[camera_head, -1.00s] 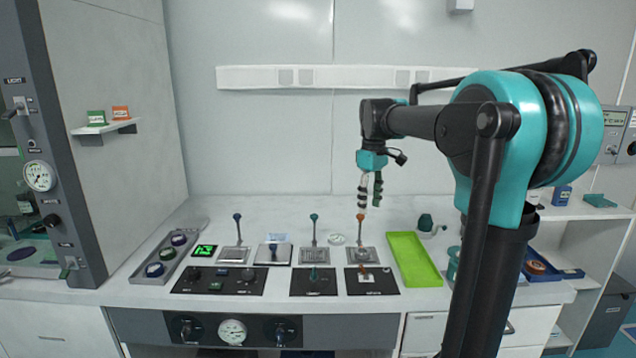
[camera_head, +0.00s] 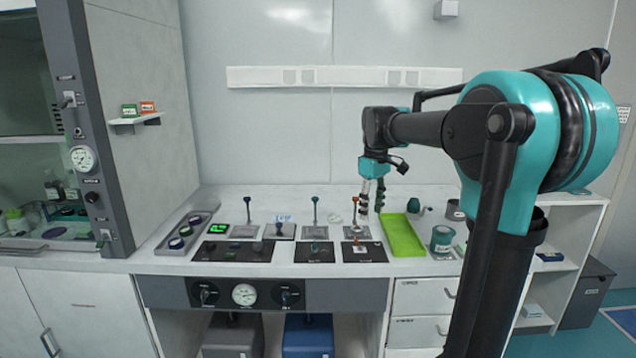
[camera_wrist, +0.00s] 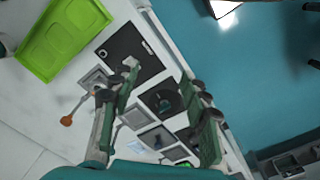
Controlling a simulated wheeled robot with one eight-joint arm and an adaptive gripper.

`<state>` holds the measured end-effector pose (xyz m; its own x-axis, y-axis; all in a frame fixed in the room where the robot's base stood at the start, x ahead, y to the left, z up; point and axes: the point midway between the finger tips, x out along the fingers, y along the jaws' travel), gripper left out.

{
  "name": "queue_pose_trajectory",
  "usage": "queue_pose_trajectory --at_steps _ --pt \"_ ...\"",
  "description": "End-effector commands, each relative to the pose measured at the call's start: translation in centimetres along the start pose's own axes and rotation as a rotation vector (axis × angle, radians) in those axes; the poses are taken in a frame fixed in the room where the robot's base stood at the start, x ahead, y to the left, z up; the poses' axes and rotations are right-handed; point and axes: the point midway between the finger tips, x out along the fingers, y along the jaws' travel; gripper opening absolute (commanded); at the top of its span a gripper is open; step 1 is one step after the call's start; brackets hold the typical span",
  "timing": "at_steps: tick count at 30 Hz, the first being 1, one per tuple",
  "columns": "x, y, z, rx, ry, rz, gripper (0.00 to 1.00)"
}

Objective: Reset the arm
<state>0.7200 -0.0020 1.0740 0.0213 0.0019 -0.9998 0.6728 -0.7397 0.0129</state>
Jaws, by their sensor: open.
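My gripper (camera_head: 371,200) hangs pointing down above the right part of the table (camera_head: 420,198), near the orange-knobbed lever and the green tray (camera_head: 402,236). My arm reaches in from the right and stays raised and bent. In the wrist view my gripper (camera_wrist: 165,120) shows its two green fingers spread apart with nothing between them. Below them are dark control plates (camera_wrist: 130,52) and the orange-knobbed lever (camera_wrist: 67,121). The green tray also shows at the upper left of the wrist view (camera_wrist: 65,38).
Upright levers (camera_head: 315,212) stand along the table behind dark control panels (camera_head: 232,251). A grey tray with round items (camera_head: 187,235) lies at left. A teal-labelled jar (camera_head: 442,239) stands right of the green tray. A tall grey cabinet (camera_head: 90,110) borders the left side.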

Motion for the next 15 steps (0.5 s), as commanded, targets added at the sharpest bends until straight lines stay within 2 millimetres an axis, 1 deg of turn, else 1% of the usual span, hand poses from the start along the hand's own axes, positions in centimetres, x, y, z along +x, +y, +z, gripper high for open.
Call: queue_pose_trajectory --at_steps 8,11,14,15 --pt "3.7 -1.2 2.5 0.108 0.042 0.030 0.46" --pt "5.8 -2.0 3.9 0.168 0.066 0.044 0.46" --pt "8.2 -3.0 5.7 0.238 0.095 0.060 0.46" --pt "9.3 -3.5 6.6 0.270 0.109 0.066 0.46"
